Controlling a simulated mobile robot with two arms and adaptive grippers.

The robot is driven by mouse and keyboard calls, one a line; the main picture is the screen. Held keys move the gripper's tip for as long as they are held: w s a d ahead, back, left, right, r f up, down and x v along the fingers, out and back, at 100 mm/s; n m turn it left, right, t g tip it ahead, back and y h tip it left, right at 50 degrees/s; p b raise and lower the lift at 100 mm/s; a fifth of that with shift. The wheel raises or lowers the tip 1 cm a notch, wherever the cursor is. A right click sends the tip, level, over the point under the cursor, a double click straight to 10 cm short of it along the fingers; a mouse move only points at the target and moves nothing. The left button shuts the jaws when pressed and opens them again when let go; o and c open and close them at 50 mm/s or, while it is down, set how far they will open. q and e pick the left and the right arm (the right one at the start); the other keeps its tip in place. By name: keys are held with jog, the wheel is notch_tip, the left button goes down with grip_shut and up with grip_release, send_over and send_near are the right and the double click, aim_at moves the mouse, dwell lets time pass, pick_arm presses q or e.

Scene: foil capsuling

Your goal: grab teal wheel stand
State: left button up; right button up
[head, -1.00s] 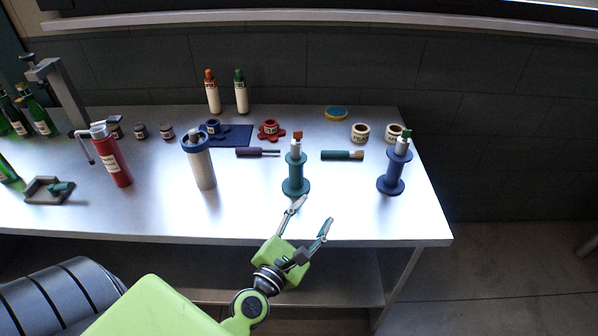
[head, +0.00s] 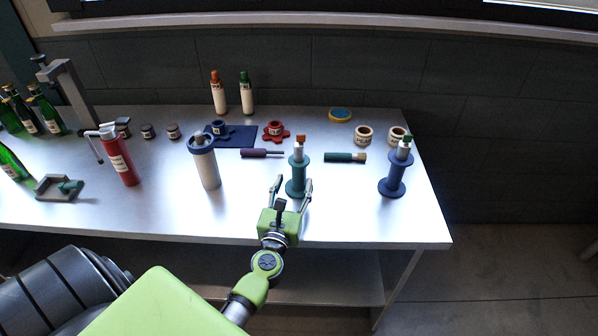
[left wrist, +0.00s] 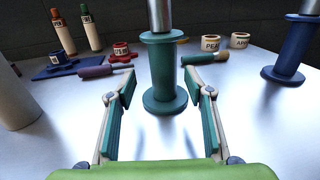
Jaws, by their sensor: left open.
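The teal wheel stand (head: 297,177) is an upright spool with round flanges, standing on the metal table with a pale piece and an orange tip on top. It also shows in the left wrist view (left wrist: 163,77), straight ahead and centred between the fingers. My left gripper (head: 291,186) is open, its two fingers pointing at the stand from the table's front side. In the left wrist view the fingertips (left wrist: 161,86) lie to either side of the stand's line, apart from it. My right gripper is not in view.
A blue spool stand (head: 392,175) is to the right. A grey cylinder with a blue collar (head: 208,167) is to the left. Behind the teal stand lie a purple-handled tool (head: 256,153) and a green-handled brush (head: 341,157). The front of the table is mostly clear.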

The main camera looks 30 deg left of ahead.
aim_at(297, 178)
pick_arm(q)
jog(key=x, duration=0.5)
jog(key=shift+w+d+p, duration=0.15)
jog(key=shift+d+p, duration=0.05)
jog(key=shift+p, duration=0.2)
grip_shut()
jog(key=shift+r, duration=0.15)
